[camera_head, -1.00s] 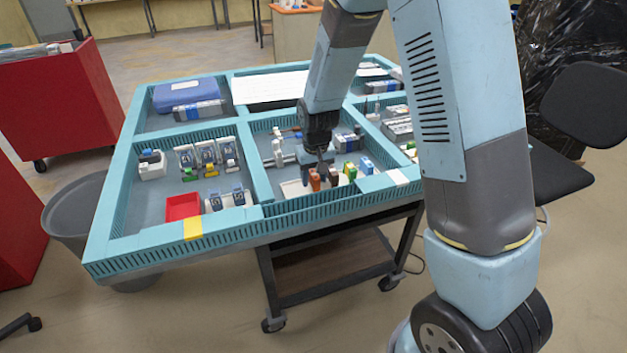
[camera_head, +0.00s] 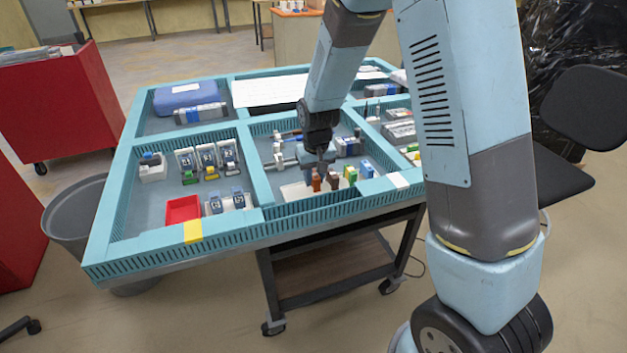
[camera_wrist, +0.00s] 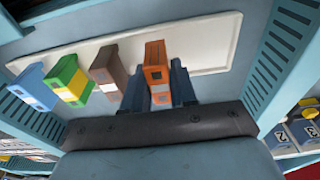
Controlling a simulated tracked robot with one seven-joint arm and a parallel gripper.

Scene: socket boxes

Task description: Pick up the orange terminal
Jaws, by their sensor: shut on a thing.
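The orange terminal (camera_wrist: 156,72) is between the two dark fingers of my gripper (camera_wrist: 158,85) in the wrist view. The fingers are shut on its sides. In the head view the orange terminal (camera_head: 316,180) shows small below my gripper (camera_head: 322,164), at the left end of a row of terminals. It stands over a white strip (camera_wrist: 205,45); I cannot tell whether it touches the strip.
Beside it stand a brown terminal (camera_wrist: 108,70), a green and yellow terminal (camera_wrist: 68,80) and a blue terminal (camera_wrist: 36,88). Teal compartment walls (camera_head: 258,170) surround them. A red bin (camera_head: 182,209) lies in the left compartment.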

